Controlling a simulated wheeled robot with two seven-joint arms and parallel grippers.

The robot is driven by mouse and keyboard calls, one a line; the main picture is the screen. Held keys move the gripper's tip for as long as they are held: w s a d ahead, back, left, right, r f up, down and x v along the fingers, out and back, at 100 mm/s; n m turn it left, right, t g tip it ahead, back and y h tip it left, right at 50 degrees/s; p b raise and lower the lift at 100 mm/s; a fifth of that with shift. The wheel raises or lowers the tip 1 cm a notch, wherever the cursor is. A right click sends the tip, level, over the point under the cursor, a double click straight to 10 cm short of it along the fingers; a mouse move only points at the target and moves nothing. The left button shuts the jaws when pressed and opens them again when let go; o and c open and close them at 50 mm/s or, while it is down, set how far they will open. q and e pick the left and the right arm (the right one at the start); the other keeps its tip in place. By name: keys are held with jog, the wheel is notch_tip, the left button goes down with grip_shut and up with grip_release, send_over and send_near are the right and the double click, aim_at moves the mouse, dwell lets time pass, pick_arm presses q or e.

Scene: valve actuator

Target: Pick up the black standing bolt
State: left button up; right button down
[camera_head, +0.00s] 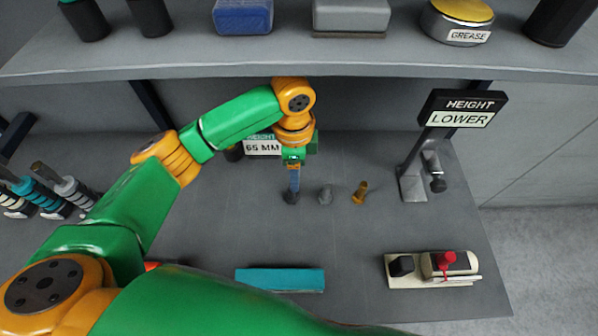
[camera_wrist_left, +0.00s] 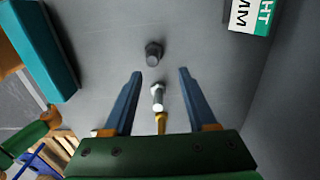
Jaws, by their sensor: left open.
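The black bolt (camera_head: 291,198) stands on the grey bench, leftmost in a row with a grey bolt (camera_head: 325,195) and a brass bolt (camera_head: 360,192). My left gripper (camera_head: 294,183) points down just above the black bolt and partly hides it. In the left wrist view the left gripper (camera_wrist_left: 160,73) is open and empty. There the black bolt (camera_wrist_left: 153,53) shows beyond the fingertips, while the grey bolt (camera_wrist_left: 157,97) and brass bolt (camera_wrist_left: 160,123) show between the fingers. No contact with the black bolt is visible. My right gripper is not in view.
A "65 MM" sign (camera_head: 262,147) stands behind the gripper. A "HEIGHT LOWER" sign (camera_head: 461,110) stands at right. A teal block (camera_head: 280,279) and a beige fixture with a red knob (camera_head: 446,262) lie nearer the front. A shelf (camera_head: 200,66) spans the back above the bench.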

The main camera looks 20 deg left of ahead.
aim_at(290, 191)
pick_arm(q)
jog(key=f, duration=0.1)
jog(key=s+f+p, duration=0.1)
jog(key=s+f, duration=0.1)
jog(key=shift+a+f+p, duration=0.3)
jog(key=shift+f+p, duration=0.05)
jog(key=shift+p, duration=0.05)
notch_tip(290, 191, down, 2)
jog(key=shift+w+f, duration=0.3)
jog(key=shift+w, duration=0.15)
jog(key=shift+s, duration=0.15)
grip_shut()
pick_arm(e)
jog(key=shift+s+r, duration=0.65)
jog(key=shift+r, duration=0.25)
